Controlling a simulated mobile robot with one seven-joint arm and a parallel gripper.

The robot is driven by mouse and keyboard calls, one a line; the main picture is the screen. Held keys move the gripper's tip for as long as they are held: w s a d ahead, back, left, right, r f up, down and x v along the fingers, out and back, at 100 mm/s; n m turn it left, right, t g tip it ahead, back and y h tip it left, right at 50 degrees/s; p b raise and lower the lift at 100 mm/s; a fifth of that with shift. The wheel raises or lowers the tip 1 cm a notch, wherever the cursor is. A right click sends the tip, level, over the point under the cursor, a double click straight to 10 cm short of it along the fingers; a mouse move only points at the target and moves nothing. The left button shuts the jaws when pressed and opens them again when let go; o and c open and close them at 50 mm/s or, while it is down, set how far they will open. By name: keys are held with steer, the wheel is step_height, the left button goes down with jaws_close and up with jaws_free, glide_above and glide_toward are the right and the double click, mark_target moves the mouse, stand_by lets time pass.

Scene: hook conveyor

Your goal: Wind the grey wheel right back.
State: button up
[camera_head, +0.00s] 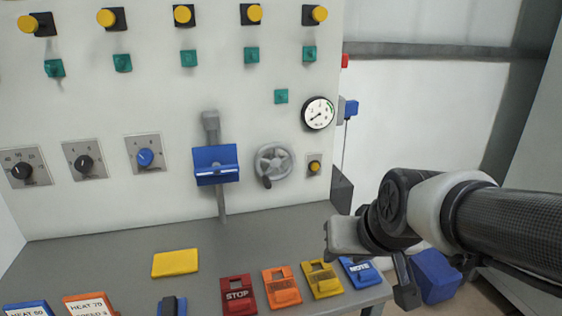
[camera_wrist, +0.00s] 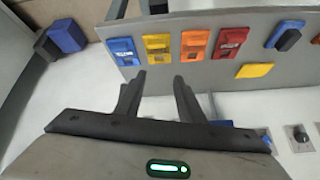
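The grey wheel (camera_head: 274,163) is a round spoked handwheel on the white panel, right of the blue holder, with a dark handle knob at its lower left. My gripper (camera_wrist: 159,82) shows two dark fingers standing apart with nothing between them. In the head view, my arm comes in from the right, and its end is over the right end of the desk, to the right of and below the wheel and apart from it. I cannot make out the wheel in the wrist view.
A blue holder (camera_head: 216,165) juts out left of the wheel; a gauge (camera_head: 318,113) and a small yellow button (camera_head: 314,166) are to its right. Coloured blocks, including a red STOP one (camera_head: 238,295), line the desk (camera_head: 215,260). A blue box (camera_head: 436,275) stands beyond the desk.

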steer(key=w+a+f+t+p, duration=0.1)
steer(key=w+a+f+p, duration=0.3)
steer(key=w, duration=0.5)
steer(key=n+t+y+p, duration=0.4)
steer(key=n+t+p, duration=0.5)
steer(key=n, duration=0.4)
glide_toward(269, 187)
steer(key=shift+t, duration=0.4)
steer(key=x, duration=1.2)
steer(key=shift+s+f, duration=0.1)
steer(key=shift+f, duration=0.2)
jaws_close()
